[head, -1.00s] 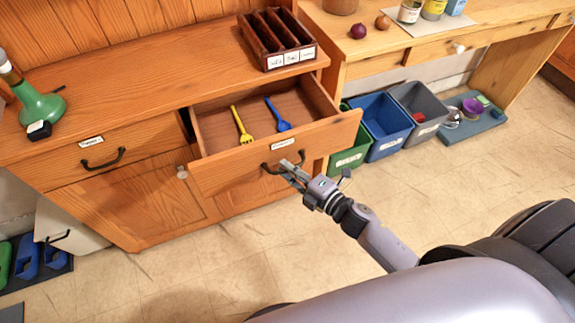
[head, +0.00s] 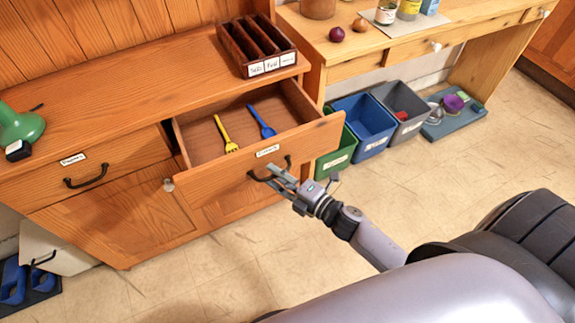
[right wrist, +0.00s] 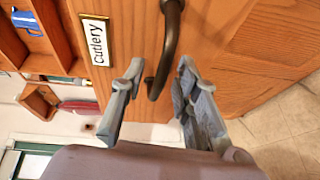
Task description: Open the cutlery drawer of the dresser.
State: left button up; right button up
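The cutlery drawer (head: 222,178) of the dresser stands pulled out, with a yellow fork (head: 226,134) and a blue utensil (head: 261,122) lying inside. Its front bears a label and a dark curved handle (head: 270,173). The label reads "cutlery" in the right wrist view (right wrist: 96,40). My right gripper (head: 300,184) is at this handle. In the right wrist view the two fingers (right wrist: 158,100) are spread, with the handle (right wrist: 170,35) between and just beyond their tips, and gaps show on both sides. My left gripper is not in view.
A shut drawer (head: 85,172) is left of the open one, above a cupboard door. Green, blue and grey bins (head: 365,124) stand right of the drawer. The tiled floor in front is clear.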

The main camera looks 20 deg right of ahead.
jog(key=v, duration=1.1)
jog(key=shift+s, duration=0.3)
jog(key=shift+d, duration=0.1)
jog(key=s+d+f+m+g+h, duration=0.25)
jog(key=f+m, duration=0.35)
jog(key=f, duration=0.6)
jog(key=s+d+f+m+g+h, duration=0.25)
jog(key=s+f+m+h, duration=0.2)
jog(key=f, duration=0.75)
jog(key=s+a+f+m+g, duration=0.2)
jog(key=s+f+m+g, duration=0.2)
jog(key=s+f, duration=0.4)
jog(key=s+a+f+m+g+p, duration=0.1)
jog(key=s+a+f+m+g, duration=0.1)
jog(key=s+f+m+g, duration=0.3)
jog(key=s+f, duration=0.4)
jog(key=s, duration=0.5)
jog(key=shift+s+f, duration=0.3)
